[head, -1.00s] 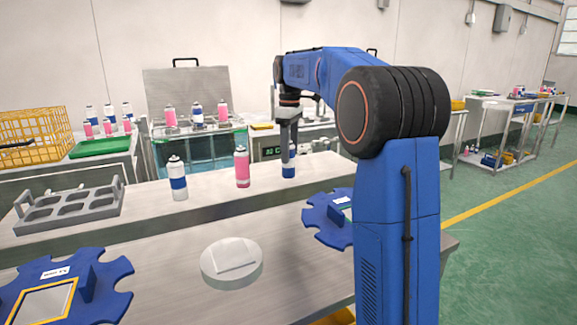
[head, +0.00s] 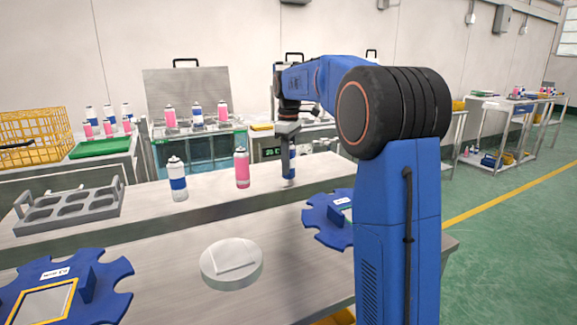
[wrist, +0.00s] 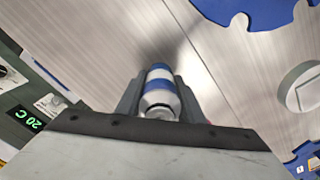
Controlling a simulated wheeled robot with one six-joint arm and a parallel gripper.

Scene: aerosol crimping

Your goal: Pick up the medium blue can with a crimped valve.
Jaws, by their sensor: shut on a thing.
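A blue and white can (head: 292,167) stands at the right of the raised bench shelf, partly hidden by my gripper (head: 287,180). My gripper points down and is shut on this can. In the wrist view the can (wrist: 159,85) sits between the two fingers of my gripper (wrist: 158,92), with blue bands, a white band and a pale shoulder. Its valve is too small to make out. Another white can with a blue band (head: 177,182) and a pink can (head: 241,168) stand upright to the left, apart from my gripper.
A grey rack with empty holes (head: 70,208) lies at the left. A round white disc (head: 231,265) and blue notched plates (head: 328,222) are on the lower bench. More cans stand behind, near a yellow basket (head: 35,138).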

